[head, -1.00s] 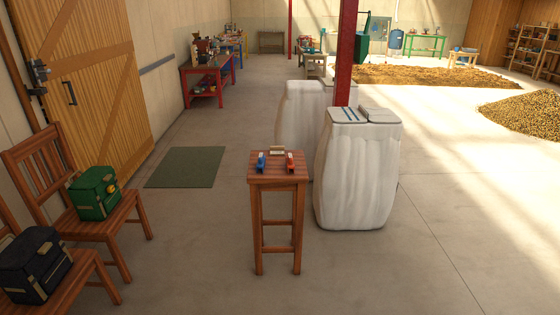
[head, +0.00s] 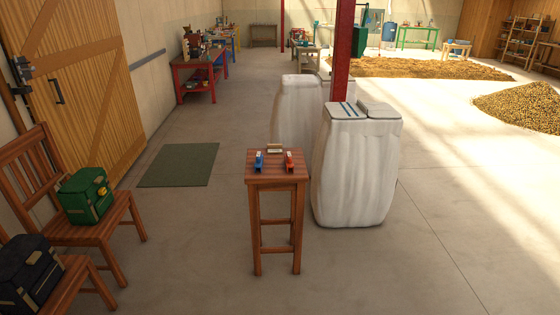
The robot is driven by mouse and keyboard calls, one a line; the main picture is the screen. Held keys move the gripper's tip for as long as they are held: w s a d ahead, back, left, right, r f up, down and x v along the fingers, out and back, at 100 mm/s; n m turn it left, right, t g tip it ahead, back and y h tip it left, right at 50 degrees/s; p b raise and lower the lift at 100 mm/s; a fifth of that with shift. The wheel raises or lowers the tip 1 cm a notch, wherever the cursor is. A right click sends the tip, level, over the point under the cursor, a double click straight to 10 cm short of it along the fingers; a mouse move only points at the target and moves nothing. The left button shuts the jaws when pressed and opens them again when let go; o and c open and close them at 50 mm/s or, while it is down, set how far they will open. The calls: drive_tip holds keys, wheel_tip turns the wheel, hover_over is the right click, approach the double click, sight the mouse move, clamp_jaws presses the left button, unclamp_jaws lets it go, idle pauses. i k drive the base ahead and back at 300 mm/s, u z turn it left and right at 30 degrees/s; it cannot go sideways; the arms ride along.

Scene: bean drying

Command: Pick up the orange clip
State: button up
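A small wooden stool (head: 277,180) stands near the middle of the head view. On its top, at the right, lies a small red-orange clip-like object (head: 290,161); it is the closest match to an orange clip, but it is too small to be sure. A similar blue one (head: 259,162) lies at the left of the top, apart from it. A small pale beige piece (head: 275,148) is at the top's back edge. My gripper is not in view.
Tall white sacks (head: 357,165) stand just right of and behind the stool, by a red post (head: 342,55). Chairs bearing a green bag (head: 85,196) and a dark bag (head: 30,272) line the left.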

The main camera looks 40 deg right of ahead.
sight(289, 163)
drive_tip(key=u, duration=0.15)
drive_tip(key=i, duration=0.95)
drive_tip(key=z, duration=0.2)
